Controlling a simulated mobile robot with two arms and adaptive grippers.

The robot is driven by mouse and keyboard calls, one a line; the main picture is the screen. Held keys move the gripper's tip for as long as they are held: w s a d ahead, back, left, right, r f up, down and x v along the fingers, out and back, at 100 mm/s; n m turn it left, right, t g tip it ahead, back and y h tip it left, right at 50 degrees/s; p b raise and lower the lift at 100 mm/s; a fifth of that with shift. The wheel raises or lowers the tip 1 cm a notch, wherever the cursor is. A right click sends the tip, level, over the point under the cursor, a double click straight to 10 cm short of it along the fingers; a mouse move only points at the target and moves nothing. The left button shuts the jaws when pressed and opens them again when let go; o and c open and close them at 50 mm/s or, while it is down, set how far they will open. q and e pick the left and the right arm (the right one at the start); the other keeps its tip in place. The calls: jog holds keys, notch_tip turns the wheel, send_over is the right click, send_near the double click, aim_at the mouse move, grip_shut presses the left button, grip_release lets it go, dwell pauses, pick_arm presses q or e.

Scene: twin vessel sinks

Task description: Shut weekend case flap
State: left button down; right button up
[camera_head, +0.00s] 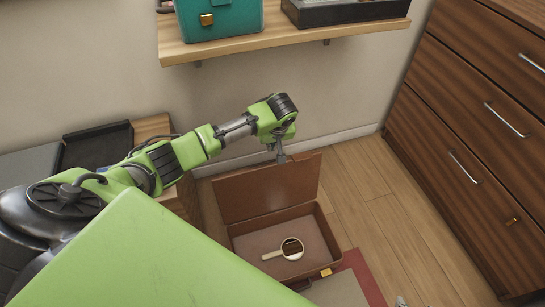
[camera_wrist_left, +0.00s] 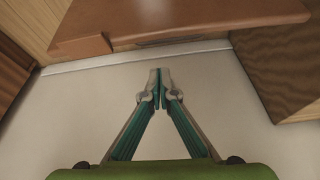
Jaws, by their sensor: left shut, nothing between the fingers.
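The brown weekend case (camera_head: 324,221) lies open on the floor, with a hand mirror (camera_head: 290,249) inside. Its flap (camera_head: 265,193) stands raised at the back, towards the wall. A brass clasp (camera_head: 326,272) shows on the front side. My left gripper (camera_head: 281,158) is shut and empty, at the flap's upper edge; I cannot tell in the head view whether it touches. In the left wrist view the closed fingertips (camera_wrist_left: 160,72) point towards the brown flap (camera_wrist_left: 190,18), with a gap showing between them in the picture.
A wooden shelf (camera_head: 340,34) above holds a teal case (camera_head: 218,18) and a dark box (camera_head: 335,10). A wooden drawer unit (camera_head: 465,130) stands at the right. A low cabinet with a black tray (camera_head: 95,147) is at the left. The wooden floor (camera_head: 380,190) right of the case is clear.

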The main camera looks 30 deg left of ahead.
jog(key=w+a+r+t+y+b, duration=0.2)
jog(key=w+a+r+t+b, duration=0.15)
jog(key=w+r+t, duration=0.55)
pick_arm(q)
jog(key=w+a+f+n+b, duration=0.1)
jog(key=w+a+f, duration=0.1)
jog(key=a+f, duration=0.15)
jog(key=w+a+f+b, duration=0.1)
jog(key=w+a+f, duration=0.1)
jog(key=f, duration=0.3)
jog(key=shift+s+d+r, duration=0.1)
jog(key=shift+s+d, duration=1.4)
jog(key=shift+d, duration=0.3)
pick_arm(e)
jog(key=w+a+r+t+y, duration=0.1)
jog(key=w+r+t, duration=0.1)
jog(key=r, duration=0.5)
jog(key=w+a+r+t+y, duration=0.1)
jog(key=r+t, duration=0.1)
jog(key=r, duration=0.4)
jog(key=shift+w+a+r+n+t, duration=0.3)
jog(key=shift+w+a+r+t, duration=0.05)
jog(key=shift+a+r+t, duration=0.05)
pick_arm(q)
jog(key=shift+y, duration=0.3)
